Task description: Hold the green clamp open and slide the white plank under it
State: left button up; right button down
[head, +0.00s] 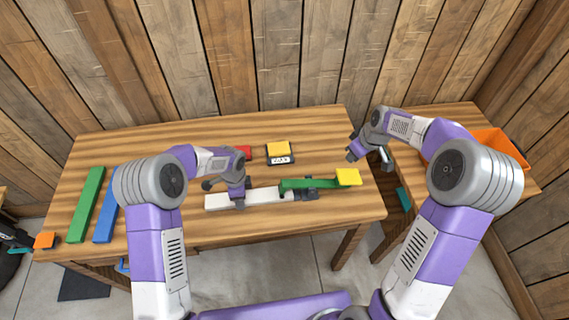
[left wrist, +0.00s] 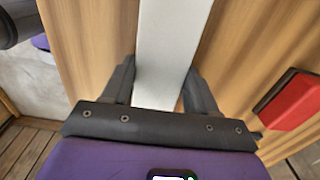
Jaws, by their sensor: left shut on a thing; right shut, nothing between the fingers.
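The white plank (head: 265,195) lies flat along the front of the table. My left gripper (head: 239,203) is shut on its middle part. In the left wrist view the plank (left wrist: 170,45) runs between the two fingers (left wrist: 158,92). The green clamp (head: 305,184) has a green bar, a yellow pad (head: 348,177) at its right end and a dark base (head: 312,195). The plank's right end is at the clamp's left side; I cannot tell whether it is under the bar. My right gripper (head: 368,158) is shut and empty, above and right of the yellow pad, apart from it.
A green board (head: 86,205) and a blue board (head: 107,212) lie at the table's left. A red block (head: 243,150), also in the left wrist view (left wrist: 290,100), and a yellow-topped black device (head: 280,153) are behind the plank. An orange bin (head: 500,143) stands on the right table.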

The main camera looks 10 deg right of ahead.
pick_arm(q)
jog(key=shift+d, duration=0.15)
jog(key=o, duration=1.3)
jog(key=shift+c, duration=0.2)
